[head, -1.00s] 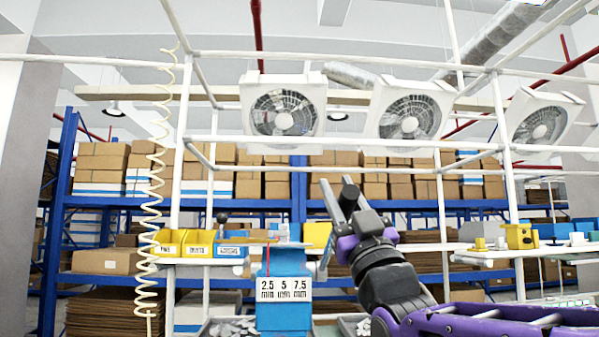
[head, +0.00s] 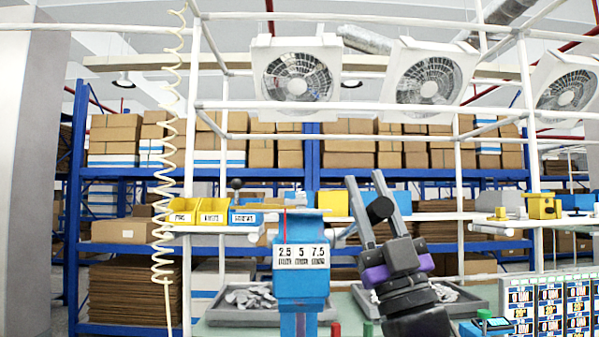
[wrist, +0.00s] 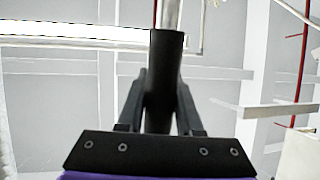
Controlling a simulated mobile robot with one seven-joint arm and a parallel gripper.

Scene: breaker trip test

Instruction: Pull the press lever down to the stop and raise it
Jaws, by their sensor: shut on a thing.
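The press (head: 302,285) is a blue column with a white 2.5 / 5 / 7.5 mm scale and a thin red pointer, left of my gripper in the head view. Its lever is a metal rod (head: 346,234) that slants up and right from the press side to a black grip (head: 380,209). My gripper (head: 366,178) is at this end, with its fingers on either side of the grip. In the wrist view, the black grip (wrist: 165,60) stands between my shut fingers, with the metal rod beyond it. The rod's joint at the press is hard to make out.
Yellow and blue bins (head: 213,217) sit on the shelf at left. Grey trays (head: 243,303) of small parts flank the press. A breaker panel (head: 550,305) stands at lower right. White frame posts and a coiled hose (head: 163,215) rise around the bench.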

